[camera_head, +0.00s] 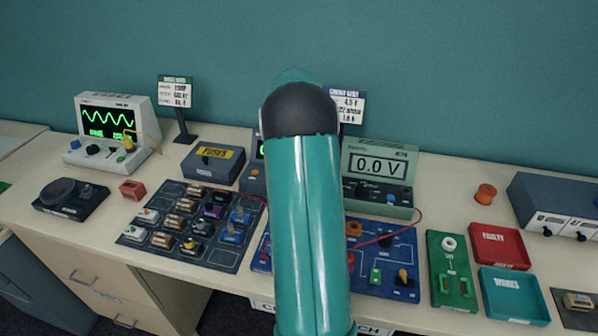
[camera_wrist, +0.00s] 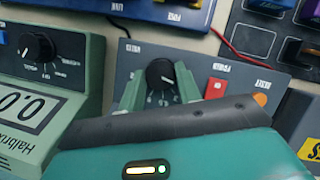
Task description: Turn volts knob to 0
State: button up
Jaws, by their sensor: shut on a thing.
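The volts knob (camera_wrist: 160,72) is a round black dial with a white pointer line, on a grey power supply panel (camera_wrist: 122,52). In the wrist view the panel is upside down and the pointer slants to the lower right. Some scale digits show below the knob; the rest are hidden. My gripper (camera_wrist: 159,78) has its two green fingers on either side of the knob, shut on it. In the head view my arm hides the knob, the gripper and most of the supply (camera_head: 254,180).
A green multimeter (camera_head: 378,170) right of the supply reads 0.0 V. The wrist view shows a red power switch (camera_wrist: 215,88) and an orange reset button (camera_wrist: 261,99) close beside my gripper. A blue circuit board (camera_head: 385,262) and a red wire (camera_wrist: 225,41) lie nearby.

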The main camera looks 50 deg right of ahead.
jog(key=o, duration=1)
jog(key=shift+c, duration=0.2)
jog(key=v, duration=1.3)
jog(key=shift+r, duration=0.4)
